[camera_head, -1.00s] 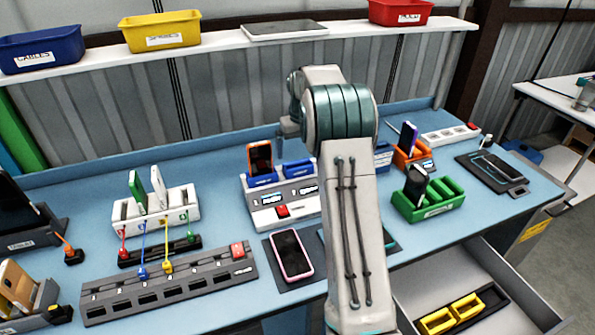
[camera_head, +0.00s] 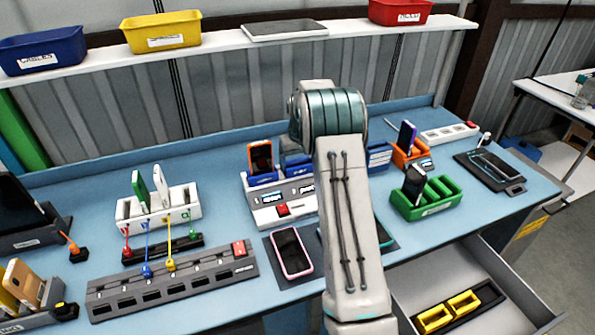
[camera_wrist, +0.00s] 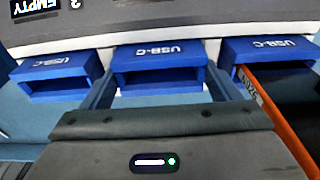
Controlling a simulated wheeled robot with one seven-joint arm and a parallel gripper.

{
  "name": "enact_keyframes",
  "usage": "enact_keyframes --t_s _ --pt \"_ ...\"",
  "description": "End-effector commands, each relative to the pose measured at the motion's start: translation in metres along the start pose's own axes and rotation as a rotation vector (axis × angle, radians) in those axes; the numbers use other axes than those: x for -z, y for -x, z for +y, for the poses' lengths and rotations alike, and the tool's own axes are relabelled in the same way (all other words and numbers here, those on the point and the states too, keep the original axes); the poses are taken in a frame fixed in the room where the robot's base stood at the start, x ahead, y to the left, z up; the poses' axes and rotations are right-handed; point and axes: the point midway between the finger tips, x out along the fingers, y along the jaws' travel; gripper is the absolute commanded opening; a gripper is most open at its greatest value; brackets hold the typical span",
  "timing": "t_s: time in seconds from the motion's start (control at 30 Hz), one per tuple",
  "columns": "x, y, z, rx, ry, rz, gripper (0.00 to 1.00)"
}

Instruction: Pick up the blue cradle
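Several blue USB-C cradles stand in a row on a white and grey dock (camera_head: 282,211). In the wrist view the middle blue cradle (camera_wrist: 160,67) is empty and upright, with a cradle on either side. My gripper (camera_wrist: 157,80) is open, with one blue-grey finger at each side of the middle cradle, very close to its walls. Whether they touch it cannot be told. An orange phone (camera_head: 261,157) stands in the cradle at the left end in the head view and shows at the right of the wrist view. My arm hides the fingertips in the head view.
A pink-edged phone (camera_head: 292,251) lies on a dark pad in front of the dock. A green rack (camera_head: 428,207) and another blue holder (camera_head: 379,156) stand to the right. A white rack (camera_head: 158,207) and grey strip (camera_head: 160,286) lie left. An open drawer (camera_head: 408,277) juts out below.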

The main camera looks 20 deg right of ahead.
Motion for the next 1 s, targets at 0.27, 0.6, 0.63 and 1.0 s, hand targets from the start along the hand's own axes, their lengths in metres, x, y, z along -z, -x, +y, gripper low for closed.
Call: enact_keyframes --t_s 0.27,0.6,0.63,1.0 --pt "0.000 0.001 0.000 0.000 0.000 0.001 0.56" --pt "0.005 0.031 0.000 -0.001 -0.001 0.007 0.56" --pt "0.005 0.037 0.000 -0.001 -0.001 0.006 0.56" --pt "-0.025 0.085 0.062 -0.001 -0.004 0.002 0.56"
